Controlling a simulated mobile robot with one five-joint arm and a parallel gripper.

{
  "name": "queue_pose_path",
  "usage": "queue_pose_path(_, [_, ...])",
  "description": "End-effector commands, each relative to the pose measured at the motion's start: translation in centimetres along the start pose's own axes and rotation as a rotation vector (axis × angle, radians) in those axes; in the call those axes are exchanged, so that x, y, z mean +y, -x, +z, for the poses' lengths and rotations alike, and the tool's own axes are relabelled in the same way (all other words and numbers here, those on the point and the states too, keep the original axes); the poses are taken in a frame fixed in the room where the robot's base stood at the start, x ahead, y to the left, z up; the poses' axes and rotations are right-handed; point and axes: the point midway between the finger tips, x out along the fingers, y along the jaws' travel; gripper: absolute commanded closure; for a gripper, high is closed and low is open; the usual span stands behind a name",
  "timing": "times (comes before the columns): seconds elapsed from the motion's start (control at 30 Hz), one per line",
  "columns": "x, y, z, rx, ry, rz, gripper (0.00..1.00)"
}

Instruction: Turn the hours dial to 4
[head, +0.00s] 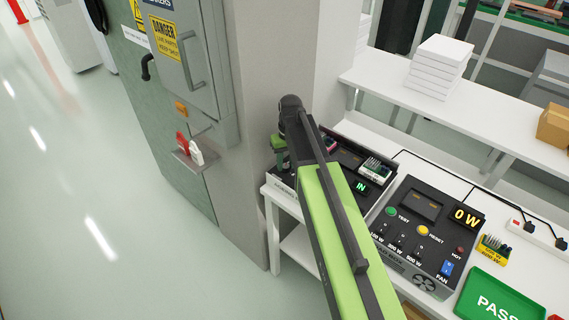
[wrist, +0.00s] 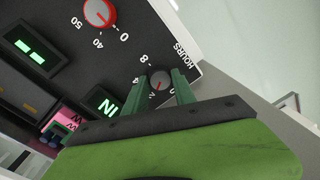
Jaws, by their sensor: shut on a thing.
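The hours dial (wrist: 160,79) is a small grey knob with a red pointer mark, near the panel corner in the wrist view, beside the printed word HOURS. A figure 8 shows above it; other figures are partly covered by the fingers. The red mark slants toward the lower left of the picture, but I cannot read which number it meets. My gripper (wrist: 160,88) has one green finger on each side of the dial and is shut on it. In the head view my gripper (head: 280,150) is over the left end of the bench, and the dial is hidden.
A larger red dial (wrist: 98,13) and a lit green display (wrist: 30,50) share the panel. Right of my arm stand a black load-test unit (head: 425,235) and a green PASS tray (head: 499,296). A grey pillar (head: 272,70) rises close behind my gripper.

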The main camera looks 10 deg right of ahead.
Motion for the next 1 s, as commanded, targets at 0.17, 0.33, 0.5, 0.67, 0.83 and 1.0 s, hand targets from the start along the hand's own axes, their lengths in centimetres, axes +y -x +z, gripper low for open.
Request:
queue_pose_path(0.17, [-0.05, -0.05, 0.39, 0.001, -0.166, -0.001, 1.0])
queue_pose_path(0.33, [-0.03, -0.05, 0.4, 0.011, -0.327, 0.0, 1.0])
queue_pose_path(0.5, [-0.02, -0.04, 0.44, 0.02, -0.488, 0.0, 1.0])
queue_pose_path(0.67, [-0.02, -0.04, 0.48, 0.029, -0.636, 0.001, 1.0])
queue_pose_path(0.83, [-0.02, -0.04, 0.49, 0.037, -0.778, 0.001, 1.0])
queue_pose_path(1.0, [-0.02, -0.04, 0.49, 0.045, -0.892, 0.002, 1.0])
